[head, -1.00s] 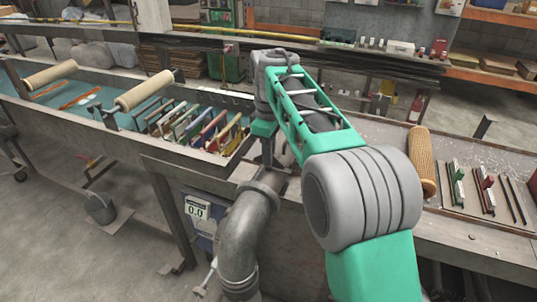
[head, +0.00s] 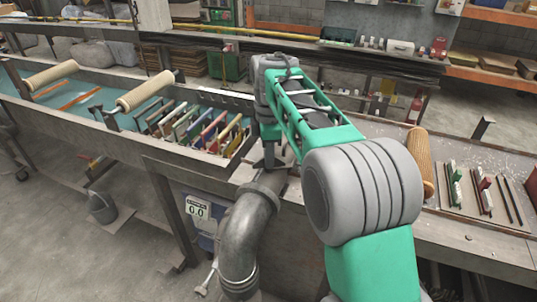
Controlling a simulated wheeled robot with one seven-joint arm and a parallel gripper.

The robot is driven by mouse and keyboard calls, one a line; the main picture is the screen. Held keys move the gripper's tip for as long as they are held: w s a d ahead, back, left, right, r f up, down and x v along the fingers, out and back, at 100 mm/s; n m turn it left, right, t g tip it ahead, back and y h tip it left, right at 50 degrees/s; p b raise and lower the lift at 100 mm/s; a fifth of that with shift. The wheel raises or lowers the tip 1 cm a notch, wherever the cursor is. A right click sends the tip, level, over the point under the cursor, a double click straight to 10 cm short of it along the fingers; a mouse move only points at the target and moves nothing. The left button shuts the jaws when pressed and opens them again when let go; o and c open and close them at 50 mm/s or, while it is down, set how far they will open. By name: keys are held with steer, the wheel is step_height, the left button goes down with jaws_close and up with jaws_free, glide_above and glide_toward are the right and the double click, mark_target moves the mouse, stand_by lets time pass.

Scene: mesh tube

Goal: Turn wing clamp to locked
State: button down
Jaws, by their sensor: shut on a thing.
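My gripper (head: 270,158) points down at the near wall of the long metal trough, just above the flanged top of the grey pipe elbow (head: 248,222). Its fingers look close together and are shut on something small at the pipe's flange. The wing clamp is not clearly visible; it appears hidden at the fingertips, so I cannot tell how it is turned. My green and grey arm reaches in from the lower right and covers part of the bench behind the gripper.
Coloured squeegee-like tools (head: 200,128) stand in a row in the trough (head: 120,135). Tan rollers (head: 145,92) lie across it. A perforated tan tube (head: 420,160) and a tool board (head: 470,200) lie on the right bench. A display (head: 197,208) reads 0.0.

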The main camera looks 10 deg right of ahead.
steer(key=n+p, duration=0.1)
steer(key=n, duration=0.5)
steer(key=shift+r, duration=0.1)
steer(key=n+p, duration=0.1)
steer(key=n, duration=0.5)
stand_by(0.5)
steer(key=c, duration=1.6)
jaws_free()
steer(key=shift+o, duration=0.2)
step_height(320, 180, up, 8)
steer(key=shift+f+b, duration=0.15)
steer(key=shift+b, duration=0.3)
